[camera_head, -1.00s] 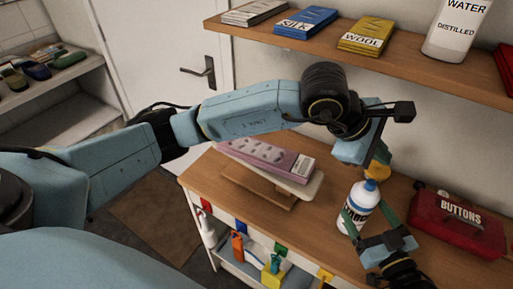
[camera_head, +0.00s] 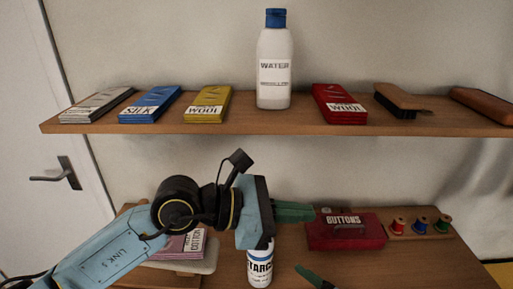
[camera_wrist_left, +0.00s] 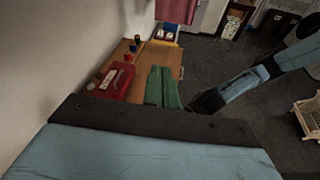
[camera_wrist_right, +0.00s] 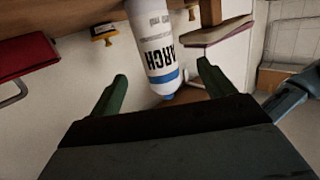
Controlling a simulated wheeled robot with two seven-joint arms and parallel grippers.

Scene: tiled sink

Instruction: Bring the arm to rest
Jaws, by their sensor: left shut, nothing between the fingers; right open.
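My left gripper (camera_head: 296,212) is raised over the counter, below the shelf, with its green fingers together and nothing between them. Its fingers also show closed in the left wrist view (camera_wrist_left: 163,88). My right gripper (camera_wrist_right: 160,92) is open, its two green fingers apart, with the white starch bottle (camera_wrist_right: 157,45) between and beyond them. I cannot tell from that view whether a finger touches the bottle. In the head view the starch bottle (camera_head: 260,265) stands on the counter, its top hidden behind my left gripper. One right fingertip shows at the bottom edge, right of the bottle.
The red buttons box (camera_head: 345,232) and a rack of thread spools (camera_head: 420,228) sit right on the counter (camera_head: 400,265). The shelf (camera_head: 230,128) above holds a water bottle (camera_head: 274,70), fabric packs and a brush (camera_head: 402,100). A pink cotton pack (camera_head: 185,246) lies left.

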